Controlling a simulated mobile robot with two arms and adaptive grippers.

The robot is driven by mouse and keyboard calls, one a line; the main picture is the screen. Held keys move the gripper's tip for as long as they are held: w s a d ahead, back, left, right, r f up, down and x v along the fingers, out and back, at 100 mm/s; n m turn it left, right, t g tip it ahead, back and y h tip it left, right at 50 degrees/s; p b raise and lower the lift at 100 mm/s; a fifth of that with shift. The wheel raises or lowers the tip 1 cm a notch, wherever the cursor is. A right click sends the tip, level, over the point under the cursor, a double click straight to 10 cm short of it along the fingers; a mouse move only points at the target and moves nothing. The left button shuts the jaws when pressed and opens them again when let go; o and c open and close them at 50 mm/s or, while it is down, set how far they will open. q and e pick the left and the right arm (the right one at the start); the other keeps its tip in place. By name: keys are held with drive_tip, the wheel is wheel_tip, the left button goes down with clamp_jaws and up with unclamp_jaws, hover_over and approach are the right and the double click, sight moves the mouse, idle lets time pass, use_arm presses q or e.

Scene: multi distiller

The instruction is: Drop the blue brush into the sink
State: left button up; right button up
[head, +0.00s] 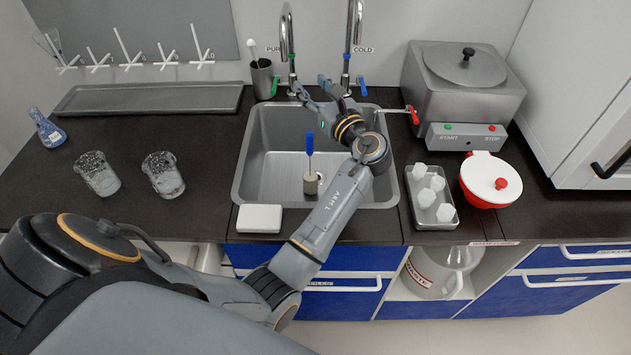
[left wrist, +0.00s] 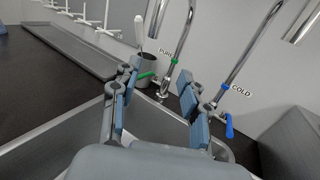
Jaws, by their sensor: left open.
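My left gripper (head: 318,91) is open and empty above the back of the sink, near the taps. Its two spread fingers also show in the left wrist view (left wrist: 158,74), with nothing between them. The brush is not visible in the left wrist view. My right gripper is not in view.
A dark cup (head: 262,80) holding a white-handled brush stands behind the sink, beside the pure and cold taps (head: 288,45). A white block (head: 259,218) lies at the front edge. A tray of white pieces (head: 417,205) and a red-and-white pot (head: 489,182) are at right.

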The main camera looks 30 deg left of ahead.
use_arm(q)
wheel_tip(320, 180, up, 7)
drive_tip(key=shift+r, duration=0.15)
idle(0.4)
